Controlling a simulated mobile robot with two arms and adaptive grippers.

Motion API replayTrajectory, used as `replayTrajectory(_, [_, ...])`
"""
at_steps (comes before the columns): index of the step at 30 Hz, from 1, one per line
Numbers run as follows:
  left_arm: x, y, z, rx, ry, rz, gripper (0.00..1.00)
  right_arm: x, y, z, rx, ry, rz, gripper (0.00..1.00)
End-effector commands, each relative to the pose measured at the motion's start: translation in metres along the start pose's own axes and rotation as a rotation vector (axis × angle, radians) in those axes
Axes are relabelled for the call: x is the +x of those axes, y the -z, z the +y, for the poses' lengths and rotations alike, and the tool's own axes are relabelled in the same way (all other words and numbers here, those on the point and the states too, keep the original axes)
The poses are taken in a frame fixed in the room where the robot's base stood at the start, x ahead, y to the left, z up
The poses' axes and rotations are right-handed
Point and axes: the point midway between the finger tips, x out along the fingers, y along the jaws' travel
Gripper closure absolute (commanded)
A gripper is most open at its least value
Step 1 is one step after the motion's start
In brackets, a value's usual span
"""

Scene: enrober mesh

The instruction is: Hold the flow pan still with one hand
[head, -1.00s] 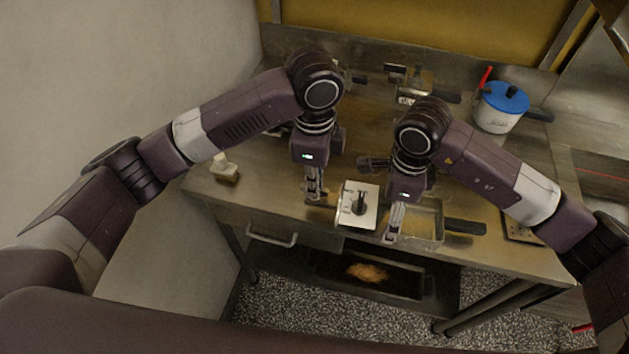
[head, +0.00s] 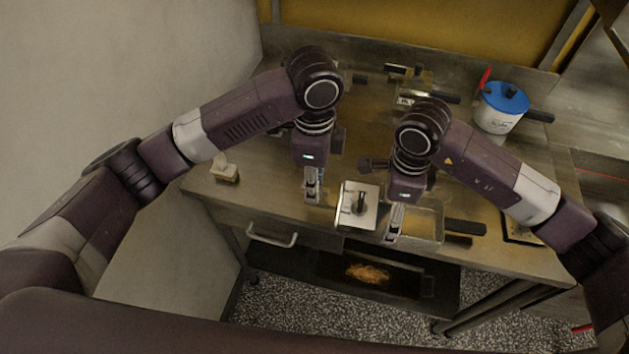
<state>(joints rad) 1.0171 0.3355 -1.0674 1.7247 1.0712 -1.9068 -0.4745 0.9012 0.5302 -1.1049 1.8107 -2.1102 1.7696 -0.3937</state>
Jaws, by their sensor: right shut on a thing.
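The flow pan appears to be the shallow rectangular metal pan (head: 428,238) at the table's front edge, with a dark handle (head: 465,227) pointing right. My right gripper (head: 392,238) points down at the pan's left edge and is shut on its rim. The exact contact is small and partly hidden by the fingers. My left gripper (head: 312,200) points down over the table, left of a white square plate with a dark upright knob (head: 347,215). It is apart from the pan, and its finger gap is too small to read.
A white pot with a blue lid (head: 497,115) stands at the back right. A small pale-handled block (head: 226,174) sits at the left edge. Metal pieces with dark handles (head: 405,98) lie at the back. A drawer handle (head: 272,238) and a dark lower shelf are below.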

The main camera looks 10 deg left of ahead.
Motion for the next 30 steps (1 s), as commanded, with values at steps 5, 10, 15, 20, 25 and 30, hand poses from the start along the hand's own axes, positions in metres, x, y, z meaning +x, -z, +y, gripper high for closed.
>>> replayTrajectory(5, [-0.009, 0.000, 0.000, 0.000, 0.000, 0.000, 0.74, 0.000, 0.000, 0.001, -0.001, -0.002, 0.001, 0.59])
replayTrajectory(10, [-0.040, 0.001, -0.001, 0.001, 0.004, 0.002, 0.74, 0.000, 0.000, 0.001, -0.001, -0.002, 0.001, 0.59])
replayTrajectory(15, [-0.077, -0.001, -0.001, 0.001, 0.005, -0.002, 0.74, 0.000, 0.000, 0.001, -0.001, -0.002, 0.000, 0.59])
replayTrajectory(20, [-0.102, -0.001, -0.001, 0.000, 0.004, -0.002, 0.74, 0.000, 0.000, 0.001, -0.001, -0.001, 0.000, 0.59])
replayTrajectory(25, [-0.116, -0.001, -0.001, -0.001, 0.002, -0.001, 0.74, 0.000, 0.000, 0.001, -0.001, -0.001, 0.000, 0.59])
replayTrajectory(30, [-0.120, 0.000, 0.000, 0.000, -0.001, 0.000, 0.74, 0.000, 0.000, 0.001, -0.001, -0.001, 0.000, 0.59])
